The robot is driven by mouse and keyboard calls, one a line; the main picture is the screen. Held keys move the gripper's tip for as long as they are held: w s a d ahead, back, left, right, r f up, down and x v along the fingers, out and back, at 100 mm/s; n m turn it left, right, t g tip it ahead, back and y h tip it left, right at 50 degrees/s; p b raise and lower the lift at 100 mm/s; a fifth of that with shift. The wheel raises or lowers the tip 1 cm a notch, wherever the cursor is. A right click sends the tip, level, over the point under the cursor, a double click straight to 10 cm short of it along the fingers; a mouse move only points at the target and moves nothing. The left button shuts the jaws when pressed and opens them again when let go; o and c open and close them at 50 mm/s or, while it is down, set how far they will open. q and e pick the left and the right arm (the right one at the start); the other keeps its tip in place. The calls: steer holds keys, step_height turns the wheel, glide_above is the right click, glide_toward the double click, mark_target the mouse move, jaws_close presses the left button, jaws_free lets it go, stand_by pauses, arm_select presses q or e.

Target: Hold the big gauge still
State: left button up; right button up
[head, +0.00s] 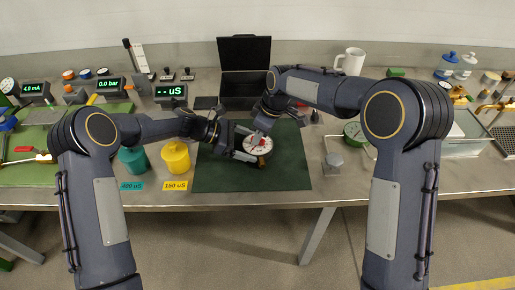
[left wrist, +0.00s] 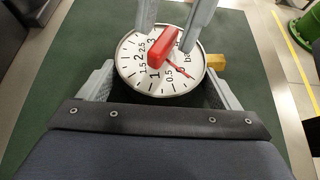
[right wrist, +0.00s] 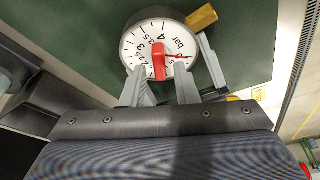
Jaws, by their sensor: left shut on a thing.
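The big gauge (head: 258,149) has a round white dial marked in bar, a red needle and a brass stem. It lies face up on the dark green mat (head: 215,178). My left gripper (left wrist: 157,85) is shut on the gauge's rim, one finger on each side. A red bar (left wrist: 164,47) sits across the middle of the dial; it also shows in the right wrist view (right wrist: 158,62). My right gripper (right wrist: 159,72) is open over the dial, its fingertips on either side of the red bar with gaps visible. The bar hides part of the dial.
A black open case (head: 244,75) stands behind the mat. Teal and yellow pots (head: 176,157) stand left of the mat, and a grey block (head: 334,160) stands right of it. The mat's front part is clear.

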arm_select(q)
steer(key=shift+s+a+f, duration=0.1)
steer(key=shift+s+f, duration=0.05)
steer(key=shift+f, duration=0.2)
arm_select(e)
steer(key=shift+r, duration=2.5)
arm_select(q)
steer(key=o, duration=1)
steer(key=shift+r, duration=0.2)
steer(key=shift+b+v, duration=0.35)
steer(key=shift+v, duration=4.1)
arm_select(e)
steer(key=shift+f, duration=0.4)
